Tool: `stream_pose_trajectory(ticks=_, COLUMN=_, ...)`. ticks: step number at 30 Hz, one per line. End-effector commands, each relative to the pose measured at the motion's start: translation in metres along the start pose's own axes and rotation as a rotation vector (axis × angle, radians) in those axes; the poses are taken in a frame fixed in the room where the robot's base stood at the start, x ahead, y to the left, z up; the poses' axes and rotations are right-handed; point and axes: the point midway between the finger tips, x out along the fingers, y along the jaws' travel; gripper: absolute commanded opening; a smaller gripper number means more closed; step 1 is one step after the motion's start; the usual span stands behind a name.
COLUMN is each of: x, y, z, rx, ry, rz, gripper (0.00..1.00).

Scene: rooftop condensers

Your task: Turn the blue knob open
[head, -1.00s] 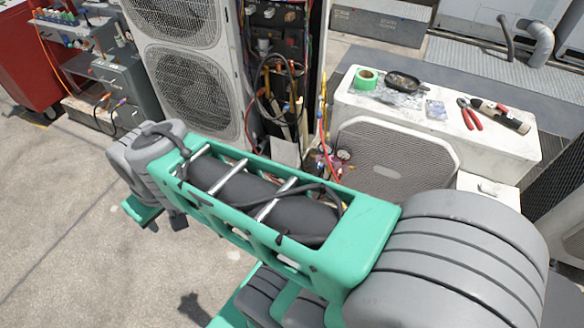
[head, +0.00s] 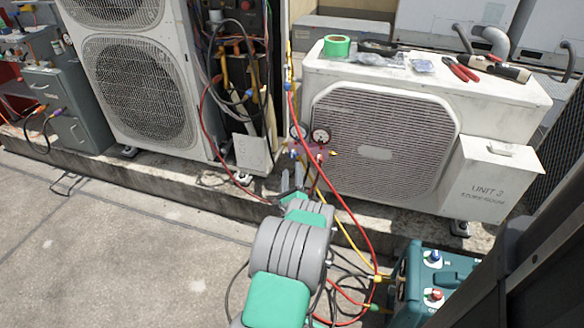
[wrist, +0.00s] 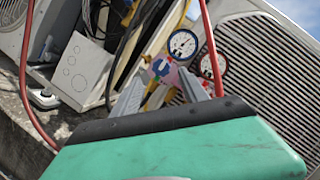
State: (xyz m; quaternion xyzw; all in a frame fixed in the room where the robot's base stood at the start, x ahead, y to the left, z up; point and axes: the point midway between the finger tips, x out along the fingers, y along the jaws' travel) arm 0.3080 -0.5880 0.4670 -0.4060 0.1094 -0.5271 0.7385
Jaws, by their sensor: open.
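The gauge manifold (head: 312,150) has two round dials and hangs in front of the right condenser. A blue knob-like part shows on it in the wrist view (wrist: 161,70), beside a white-faced dial (wrist: 183,44). My gripper (wrist: 160,84) is open; its grey fingers point at the manifold, with the blue part between them in the picture. Contact cannot be told. In the head view my gripper (head: 291,182) is just below and left of the manifold, and the blue part is small there. Another blue knob (head: 435,257) sits on the teal machine (head: 415,290), with a red one.
Red and yellow hoses (head: 350,215) loop from the manifold to the teal machine. The right condenser (head: 385,150) carries green tape (head: 337,46) and pliers (head: 461,69). The open tall unit (head: 135,85) stands left. Bare concrete (head: 130,240) lies at lower left.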

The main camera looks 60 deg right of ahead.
Motion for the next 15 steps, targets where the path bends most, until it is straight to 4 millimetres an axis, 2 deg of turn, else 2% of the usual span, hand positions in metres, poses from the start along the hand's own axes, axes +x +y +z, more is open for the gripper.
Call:
stream_pose_trajectory(ticks=2, x=0.001, y=-0.003, z=-0.005, rx=0.008, ry=0.008, rz=-0.012, gripper=0.52)
stream_pose_trajectory(ticks=12, x=0.025, y=-0.002, z=-0.003, rx=0.005, ry=0.006, rz=-0.008, gripper=0.52)
stream_pose_trajectory(ticks=15, x=0.041, y=-0.003, z=-0.001, rx=0.001, ry=0.002, rz=-0.007, gripper=0.52)
